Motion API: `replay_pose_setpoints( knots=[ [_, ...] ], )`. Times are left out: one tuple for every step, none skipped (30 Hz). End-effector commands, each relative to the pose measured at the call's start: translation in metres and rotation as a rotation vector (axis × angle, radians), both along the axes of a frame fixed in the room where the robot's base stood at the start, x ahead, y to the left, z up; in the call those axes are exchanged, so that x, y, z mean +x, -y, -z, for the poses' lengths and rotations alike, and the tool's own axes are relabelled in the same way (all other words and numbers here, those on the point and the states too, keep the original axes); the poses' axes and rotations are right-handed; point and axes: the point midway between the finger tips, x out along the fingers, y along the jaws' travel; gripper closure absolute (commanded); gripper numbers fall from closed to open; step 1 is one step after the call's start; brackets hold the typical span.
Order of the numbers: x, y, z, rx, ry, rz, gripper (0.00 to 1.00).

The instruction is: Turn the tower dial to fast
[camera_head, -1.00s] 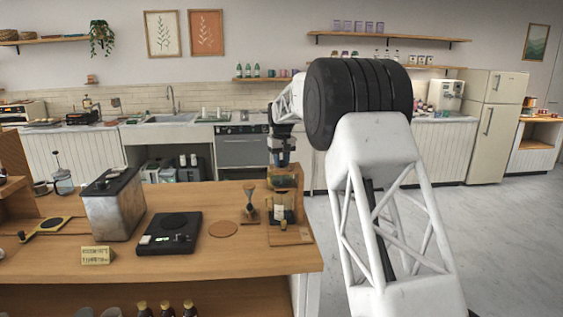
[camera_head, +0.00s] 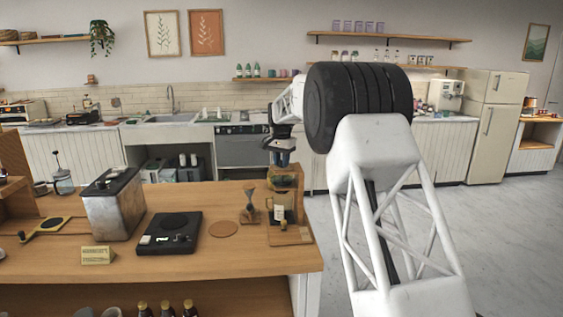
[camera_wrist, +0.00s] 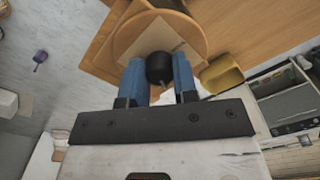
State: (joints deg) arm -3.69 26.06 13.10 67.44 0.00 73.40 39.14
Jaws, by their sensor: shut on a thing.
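The wooden tower (camera_head: 284,183) stands at the right end of the counter, with a glass vessel in its lower part. My gripper (camera_head: 281,161) points down at the tower's top in the head view. In the wrist view, a round black dial (camera_wrist: 160,68) sits between the blue fingertips of my gripper (camera_wrist: 160,75), and the fingers are shut on it. A round wooden rim (camera_wrist: 203,45) of the tower lies beneath the dial. Dial markings are not visible, so I cannot tell its setting.
On the wooden counter (camera_head: 200,272) are a black scale (camera_head: 170,233), a round coaster (camera_head: 223,229), a small dripper stand (camera_head: 249,205) and a metal box (camera_head: 113,207). A yellow object (camera_wrist: 222,74) is near the fingers in the wrist view. Floor is open right of the counter.

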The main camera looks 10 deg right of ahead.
Motion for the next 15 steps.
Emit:
replay_pose_setpoints(
  knots=[
    [0.0002, 0.0000, -0.0020, 0.000, 0.003, 0.022, 0.97],
    [0.0002, 0.0000, -0.0020, 0.000, 0.003, 0.035, 0.97],
    [0.0004, 0.0000, -0.0020, 0.000, 0.003, 0.051, 0.97],
    [0.0004, 0.0000, -0.0021, 0.000, 0.003, 0.060, 0.97],
    [0.0004, 0.0000, -0.0021, 0.000, 0.003, 0.069, 0.97],
    [0.0004, 0.0000, -0.0021, 0.000, 0.003, 0.080, 0.97],
    [0.0004, 0.0000, -0.0020, 0.000, 0.003, 0.086, 0.97],
    [0.0004, 0.0000, -0.0021, 0.000, 0.003, 0.090, 0.97],
    [0.0004, 0.0000, -0.0021, 0.000, 0.003, 0.095, 0.97],
    [0.0004, 0.0000, -0.0021, 0.000, 0.003, 0.098, 0.97],
    [0.0004, 0.0000, -0.0021, 0.000, 0.003, 0.101, 0.97],
    [0.0004, 0.0000, -0.0021, 0.000, 0.003, 0.103, 0.97],
    [0.0004, 0.0001, -0.0022, 0.000, 0.003, 0.103, 0.97],
    [0.0004, 0.0001, -0.0022, 0.000, 0.003, 0.104, 0.97],
    [0.0004, 0.0000, -0.0022, 0.000, 0.003, 0.104, 0.97]
  ],
)
